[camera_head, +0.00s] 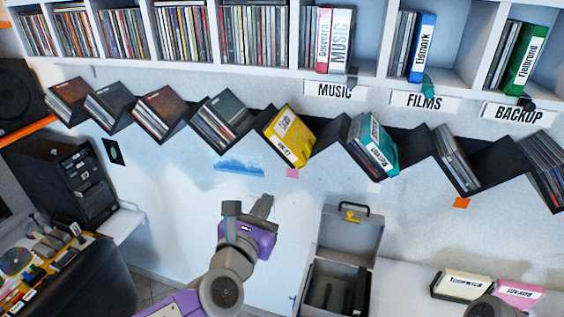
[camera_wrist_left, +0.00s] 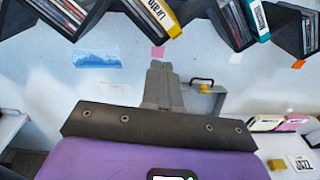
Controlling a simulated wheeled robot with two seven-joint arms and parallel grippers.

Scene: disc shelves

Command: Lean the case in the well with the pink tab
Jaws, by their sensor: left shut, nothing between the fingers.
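The pink tab (camera_head: 292,173) is on the wall under the point of a black V-shaped well (camera_head: 328,136). A yellow case (camera_head: 290,137) with a white label sits tilted in that well, toward its left wall. I cannot tell how firmly it rests there. The left wrist view also shows the yellow case (camera_wrist_left: 166,17) at the top and the pink tab (camera_wrist_left: 157,53) just beyond the fingertips. My left gripper (camera_head: 264,204) is shut and empty, below and left of the pink tab, apart from the case. My right gripper is not in view.
Neighbouring wells hold dark cases and a teal case (camera_head: 376,146). An orange tab (camera_head: 461,202) marks a well further right. Labelled cubbies run above. An open grey box (camera_head: 349,238) stands below; cream (camera_head: 467,284) and pink (camera_head: 519,294) cases lie at lower right.

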